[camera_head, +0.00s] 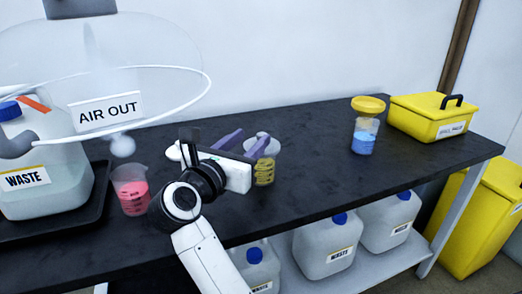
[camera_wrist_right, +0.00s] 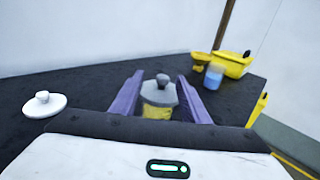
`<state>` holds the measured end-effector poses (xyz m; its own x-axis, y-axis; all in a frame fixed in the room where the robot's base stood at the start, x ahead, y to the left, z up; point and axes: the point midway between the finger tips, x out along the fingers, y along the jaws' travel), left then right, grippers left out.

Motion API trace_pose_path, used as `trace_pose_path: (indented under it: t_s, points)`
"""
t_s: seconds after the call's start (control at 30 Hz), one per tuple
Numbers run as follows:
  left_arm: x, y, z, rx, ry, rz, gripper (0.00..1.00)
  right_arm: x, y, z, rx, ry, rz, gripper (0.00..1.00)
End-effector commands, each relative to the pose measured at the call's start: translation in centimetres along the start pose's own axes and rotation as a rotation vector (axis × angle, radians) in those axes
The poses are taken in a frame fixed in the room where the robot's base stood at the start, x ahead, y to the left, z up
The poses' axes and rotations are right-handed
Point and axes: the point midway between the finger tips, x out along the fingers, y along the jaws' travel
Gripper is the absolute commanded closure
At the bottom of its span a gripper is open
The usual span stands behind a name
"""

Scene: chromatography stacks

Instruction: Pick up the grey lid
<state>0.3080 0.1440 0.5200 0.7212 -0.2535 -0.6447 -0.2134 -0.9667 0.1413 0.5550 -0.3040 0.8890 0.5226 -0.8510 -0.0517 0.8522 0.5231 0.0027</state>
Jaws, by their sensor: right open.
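The grey lid (camera_head: 273,147) sits on a beaker with yellow liquid (camera_head: 264,173) near the middle of the table. In the right wrist view the lid (camera_wrist_right: 160,93) has a round knob and lies between the two purple fingers, with the yellow beaker (camera_wrist_right: 156,113) below it. My right gripper (camera_head: 252,136) is open, one finger on each side of the lid in that view. A gap shows beside the lid, and I cannot tell whether either finger touches it. My left gripper is not in view.
A white knobbed lid (camera_wrist_right: 44,104) lies on the table at the left. A pink beaker (camera_head: 132,193) and a waste jug (camera_head: 45,185) on a black tray stand left. A yellow-lidded blue jar (camera_head: 364,138) and a yellow box (camera_head: 425,119) stand right. The black table (camera_head: 320,160) is clear between.

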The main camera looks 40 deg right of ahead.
Motion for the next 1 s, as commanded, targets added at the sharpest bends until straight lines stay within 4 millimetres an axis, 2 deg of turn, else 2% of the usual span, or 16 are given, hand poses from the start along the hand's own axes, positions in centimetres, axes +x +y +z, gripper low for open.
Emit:
trace_pose_path:
  t_s: [0.2,0.43,0.7,1.0]
  points:
    - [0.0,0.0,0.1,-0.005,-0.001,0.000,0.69,3.3,-0.1,0.1,-0.003,-0.004,-0.003,0.58]
    - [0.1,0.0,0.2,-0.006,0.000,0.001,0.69,5.2,-0.3,-0.2,-0.003,-0.003,-0.003,0.58]
    - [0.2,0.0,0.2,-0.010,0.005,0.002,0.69,8.9,-0.8,-0.5,-0.003,-0.005,-0.003,0.58]
    - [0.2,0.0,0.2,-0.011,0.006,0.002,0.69,9.5,-0.7,-0.6,-0.002,-0.002,-0.001,0.58]
